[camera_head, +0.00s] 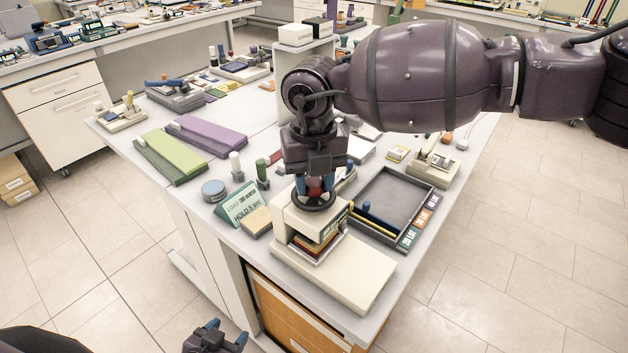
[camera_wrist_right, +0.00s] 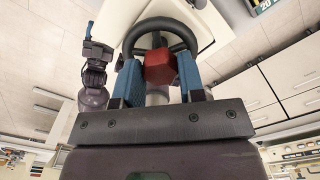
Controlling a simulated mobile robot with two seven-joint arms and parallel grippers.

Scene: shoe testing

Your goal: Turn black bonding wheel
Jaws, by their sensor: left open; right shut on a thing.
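The black bonding wheel (camera_head: 314,208) is a dark ring on top of a cream press (camera_head: 345,272) at the front corner of the table. It also shows in the right wrist view (camera_wrist_right: 160,23), with a red hub piece (camera_wrist_right: 158,67) at its middle. My right gripper (camera_head: 314,187) points down at the wheel from above. Its blue fingers (camera_wrist_right: 160,80) are shut on the wheel around the red piece; the exact contact is partly hidden. My left gripper (camera_head: 216,337) is open and empty, low in front of the table.
A dark tray (camera_head: 381,177) lies right of the press. A green sign (camera_head: 240,204), a tan block (camera_head: 257,222) and a blue-grey round tin (camera_head: 213,190) stand to its left. Green and purple boards (camera_head: 206,137) lie farther left. Open floor (camera_head: 510,250) lies right of the table.

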